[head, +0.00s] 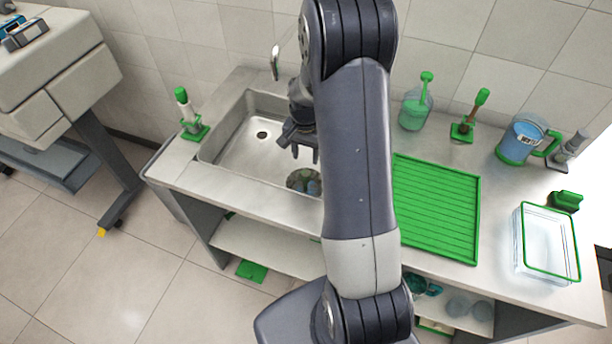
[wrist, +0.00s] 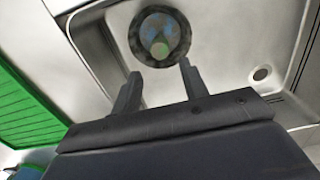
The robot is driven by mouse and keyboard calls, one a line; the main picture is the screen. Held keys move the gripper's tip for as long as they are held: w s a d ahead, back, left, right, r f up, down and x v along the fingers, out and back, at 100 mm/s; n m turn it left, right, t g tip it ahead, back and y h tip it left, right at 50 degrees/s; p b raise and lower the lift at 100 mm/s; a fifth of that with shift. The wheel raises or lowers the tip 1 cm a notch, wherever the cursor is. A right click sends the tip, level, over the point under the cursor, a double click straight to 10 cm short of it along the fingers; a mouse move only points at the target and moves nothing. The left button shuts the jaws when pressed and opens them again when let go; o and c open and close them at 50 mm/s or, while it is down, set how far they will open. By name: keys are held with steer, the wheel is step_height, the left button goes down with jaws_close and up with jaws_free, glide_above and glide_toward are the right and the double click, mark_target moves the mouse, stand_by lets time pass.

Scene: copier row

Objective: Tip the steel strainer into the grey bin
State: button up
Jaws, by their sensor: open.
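The steel strainer (head: 292,178) appears to be the round dark-rimmed bowl in the sink basin, at its near right corner. It has bluish and greenish pieces in it, and my arm partly hides it in the head view. In the wrist view the strainer (wrist: 135,38) lies just beyond the fingertips, between their lines. My gripper (head: 304,154) is open and empty over the sink, apart from the strainer. It also shows in the wrist view (wrist: 160,70). I cannot make out a grey bin in either view.
The sink (head: 228,150) has a drain at the left and a tap (head: 275,62) behind. Right of my arm lie a green ribbed drainer (head: 440,205), a green bottle (head: 414,112), a blue jug (head: 519,143) and a clear tub (head: 545,243).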

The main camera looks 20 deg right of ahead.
mark_target(305, 173)
step_height(305, 173, down, 7)
steer(key=b, duration=0.4)
steer(key=shift+f+b, duration=0.1)
steer(key=shift+b, duration=0.25)
steer(key=c, duration=0.8)
step_height(305, 173, up, 7)
steer(key=p, duration=0.4)
steer(key=shift+p, duration=0.35)
